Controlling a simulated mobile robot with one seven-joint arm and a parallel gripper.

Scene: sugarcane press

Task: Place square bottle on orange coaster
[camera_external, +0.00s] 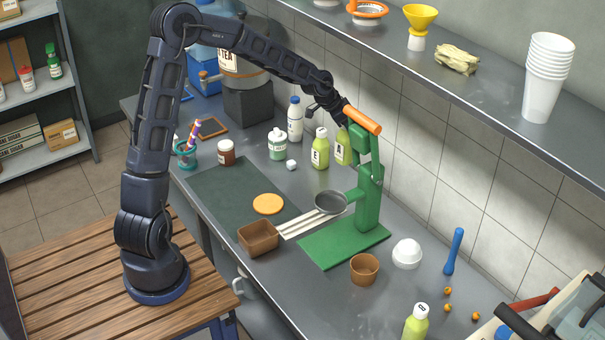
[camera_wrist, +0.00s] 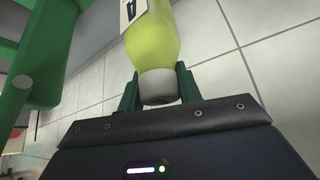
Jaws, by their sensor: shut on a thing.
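The orange coaster (camera_external: 268,204) is a flat round disc on the dark mat, with nothing on it. My gripper (camera_external: 342,119) is beside the green press, near its orange handle. In the wrist view my gripper (camera_wrist: 158,88) is shut on the grey cap of a yellow-green bottle (camera_wrist: 150,38) with a white label. The held bottle (camera_external: 343,148) is partly hidden behind the press in the external view. I cannot tell whether its base touches the counter. A similar yellow-green bottle (camera_external: 320,149) stands just left of it.
The green press (camera_external: 368,190) stands close to the held bottle. A white bottle (camera_external: 295,119), a green-labelled jar (camera_external: 277,145) and a brown jar (camera_external: 226,152) stand farther left. A brown box (camera_external: 258,238) and grey pan (camera_external: 331,202) are near the coaster. The dark mat (camera_external: 225,190) has free room.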

